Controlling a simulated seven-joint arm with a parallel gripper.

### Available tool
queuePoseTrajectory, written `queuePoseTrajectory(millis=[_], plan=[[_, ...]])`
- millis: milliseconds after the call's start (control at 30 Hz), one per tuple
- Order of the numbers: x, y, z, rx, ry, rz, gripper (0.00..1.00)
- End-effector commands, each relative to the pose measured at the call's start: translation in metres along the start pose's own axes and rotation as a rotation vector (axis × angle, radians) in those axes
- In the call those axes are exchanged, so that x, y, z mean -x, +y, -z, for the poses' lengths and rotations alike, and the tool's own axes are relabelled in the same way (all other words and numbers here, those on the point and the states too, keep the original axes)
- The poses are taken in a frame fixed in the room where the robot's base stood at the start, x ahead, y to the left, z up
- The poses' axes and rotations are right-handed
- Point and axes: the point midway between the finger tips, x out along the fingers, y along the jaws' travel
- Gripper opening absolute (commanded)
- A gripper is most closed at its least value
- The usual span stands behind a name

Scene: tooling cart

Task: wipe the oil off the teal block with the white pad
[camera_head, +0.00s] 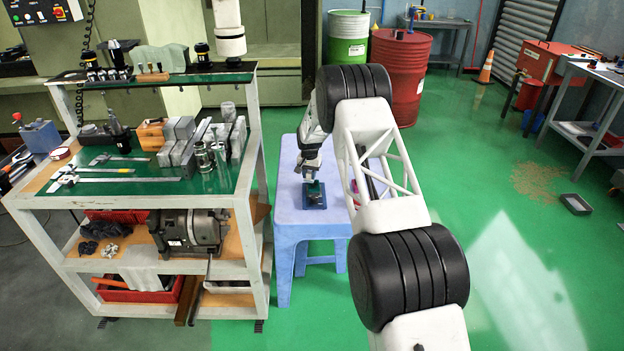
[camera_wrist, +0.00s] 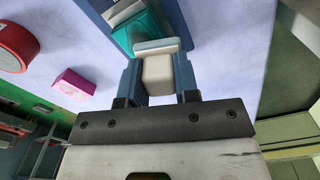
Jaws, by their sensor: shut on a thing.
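My gripper (camera_wrist: 157,66) is shut on the white pad (camera_wrist: 157,75), which sits between its two blue-grey fingers in the wrist view. The teal block (camera_wrist: 141,27) is just beyond the pad, between light grey pieces on a dark blue base. A light grey strip lies between the pad and the block; I cannot tell whether the pad touches either. No oil can be made out on the visible part of the block. In the head view my gripper (camera_head: 311,175) is low over the dark blue base (camera_head: 314,197), and the pad is too small to tell.
The base stands on a light blue stool (camera_head: 290,218). A pink block (camera_wrist: 74,83) and a red round thing (camera_wrist: 14,47) lie to the left in the wrist view. A loaded tooling cart (camera_head: 140,202) stands close left of the stool. Red and green drums stand behind.

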Motion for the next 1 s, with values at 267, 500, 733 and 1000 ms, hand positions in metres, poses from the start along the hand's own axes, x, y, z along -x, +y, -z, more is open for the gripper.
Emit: queuePoseTrajectory(millis=[267,500,733,1000], plan=[[0.028,-0.001,0.001,0.001,0.004,0.002,0.03],[0.049,-0.001,0.001,0.001,0.003,0.002,0.03],[0.06,-0.001,0.0,0.001,0.002,0.001,0.03],[0.06,-0.001,0.0,0.001,0.002,0.001,0.03]])
